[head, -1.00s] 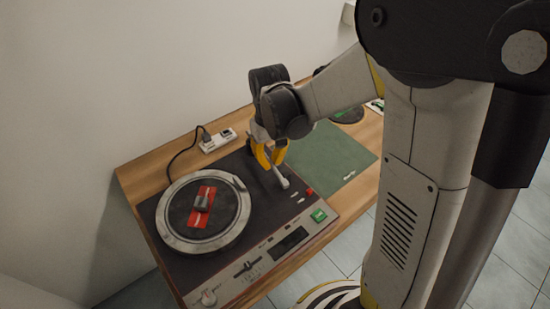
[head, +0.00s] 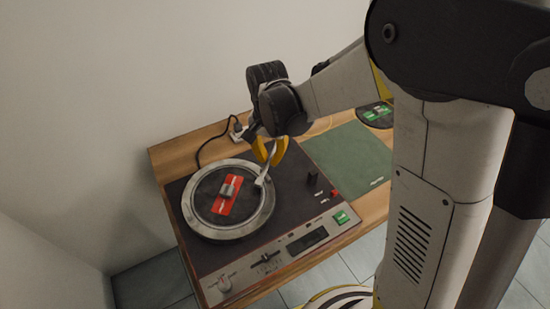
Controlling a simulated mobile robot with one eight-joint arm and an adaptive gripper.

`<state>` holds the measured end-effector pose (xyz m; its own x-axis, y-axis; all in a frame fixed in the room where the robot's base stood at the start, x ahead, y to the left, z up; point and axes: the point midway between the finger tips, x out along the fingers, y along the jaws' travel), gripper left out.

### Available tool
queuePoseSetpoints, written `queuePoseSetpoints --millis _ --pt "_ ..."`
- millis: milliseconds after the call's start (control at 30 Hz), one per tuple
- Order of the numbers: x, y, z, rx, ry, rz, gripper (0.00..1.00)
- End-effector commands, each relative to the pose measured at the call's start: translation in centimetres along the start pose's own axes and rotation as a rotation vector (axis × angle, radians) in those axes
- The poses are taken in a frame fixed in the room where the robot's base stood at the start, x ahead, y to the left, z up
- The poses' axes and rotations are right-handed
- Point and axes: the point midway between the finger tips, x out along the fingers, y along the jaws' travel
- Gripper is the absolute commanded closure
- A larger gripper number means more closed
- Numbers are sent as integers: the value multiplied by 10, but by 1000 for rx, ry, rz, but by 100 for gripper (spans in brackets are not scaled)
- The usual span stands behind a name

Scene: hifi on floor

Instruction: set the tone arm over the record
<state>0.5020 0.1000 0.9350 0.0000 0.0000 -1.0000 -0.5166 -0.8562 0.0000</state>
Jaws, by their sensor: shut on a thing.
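The turntable (head: 292,212) stands on a wooden table. Its platter (head: 188,212) has a pale metal rim and carries a dark record (head: 206,189) with a red centre piece, on which a small grey part stands. My gripper (head: 268,153) has yellow fingers and is shut on the tone arm (head: 265,172), behind and to the right of the platter. The tone arm's head end reaches the platter's right rim. I cannot tell whether it hangs above the rim or touches it. The tone arm's pivot end is hidden by my gripper.
A green mat (head: 345,158) lies right of the turntable. A dark disc with a green label (head: 375,115) lies at the back right. A black cable runs to a socket (head: 238,131) near the wall. Knobs and a green button (head: 341,217) line the turntable's front.

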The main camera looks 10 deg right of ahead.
Motion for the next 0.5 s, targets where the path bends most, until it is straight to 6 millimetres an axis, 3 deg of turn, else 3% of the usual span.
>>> queuePoseSetpoints --millis 500 --pt "0 -4 0 34 0 0 100"
